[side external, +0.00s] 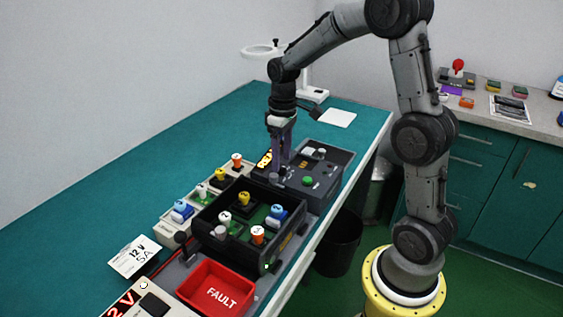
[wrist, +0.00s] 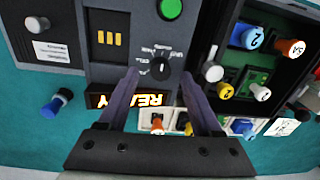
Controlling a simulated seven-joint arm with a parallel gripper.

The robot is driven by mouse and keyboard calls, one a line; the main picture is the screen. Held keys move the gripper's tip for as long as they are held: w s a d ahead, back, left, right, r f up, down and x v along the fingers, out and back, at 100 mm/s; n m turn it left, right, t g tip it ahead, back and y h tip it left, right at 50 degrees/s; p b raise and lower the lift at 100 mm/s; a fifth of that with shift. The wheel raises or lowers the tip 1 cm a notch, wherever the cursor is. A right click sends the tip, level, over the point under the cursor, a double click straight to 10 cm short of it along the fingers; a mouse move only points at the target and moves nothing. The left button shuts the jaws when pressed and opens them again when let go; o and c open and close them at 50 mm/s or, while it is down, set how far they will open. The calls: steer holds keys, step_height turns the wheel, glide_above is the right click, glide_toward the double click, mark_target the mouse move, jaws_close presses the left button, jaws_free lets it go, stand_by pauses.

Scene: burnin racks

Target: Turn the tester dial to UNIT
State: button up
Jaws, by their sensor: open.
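The tester (side external: 322,189) is a dark box on the bench with a green button (side external: 308,181) and a lit READY display (side external: 265,158). In the wrist view its black dial (wrist: 160,68) has a small pale mark and lettering around it, too small to read surely. I cannot tell which setting it points to. My gripper (side external: 279,157) is above the tester, pointing down. In the wrist view its two purple fingers are apart, one on each side of the dial, with nothing held. Whether they touch the dial is unclear. The dial is not discernible in the side view.
A black tray (side external: 203,219) with several coloured plugs stands beside the tester, with a pale strip of plugs (side external: 170,226) behind it. A red FAULT bin (side external: 218,290) is nearer the camera. A magnifier lamp (side external: 262,50) stands behind. The bench's left part is clear.

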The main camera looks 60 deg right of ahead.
steer(key=shift+f, duration=1.05)
jaws_close()
